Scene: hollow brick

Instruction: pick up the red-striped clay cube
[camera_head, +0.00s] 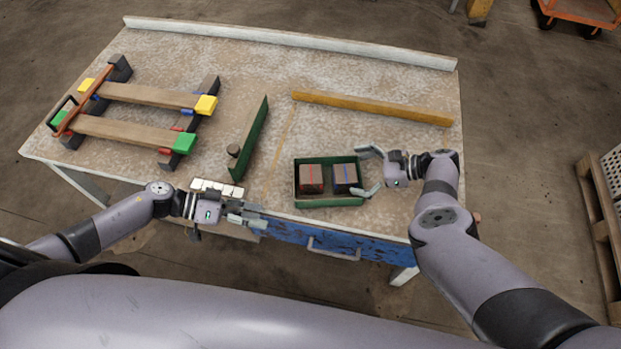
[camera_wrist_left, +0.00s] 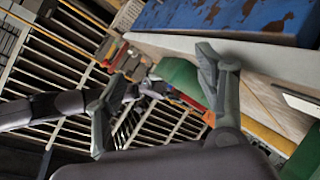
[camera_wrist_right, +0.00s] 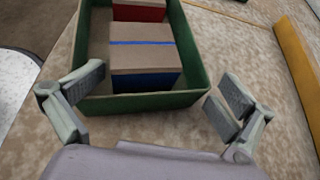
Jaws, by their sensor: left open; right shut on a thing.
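The red-striped clay cube (camera_head: 311,178) sits in the left half of a small green tray (camera_head: 330,202) on the table. A blue-striped cube (camera_head: 346,178) sits beside it on the right. In the right wrist view the blue-striped cube (camera_wrist_right: 144,55) is nearer, and only part of the red-striped cube (camera_wrist_right: 139,11) shows at the top. My left gripper (camera_head: 243,207) is open and empty at the table's front edge, left of the tray.
A rack of wooden bars (camera_head: 140,98) with yellow and green end blocks lies at the left. A green-sided board (camera_head: 252,135) with a dark knob stands mid-table. A yellow bar (camera_head: 370,106) lies behind the tray. A blue drawer (camera_head: 315,240) is below the front edge.

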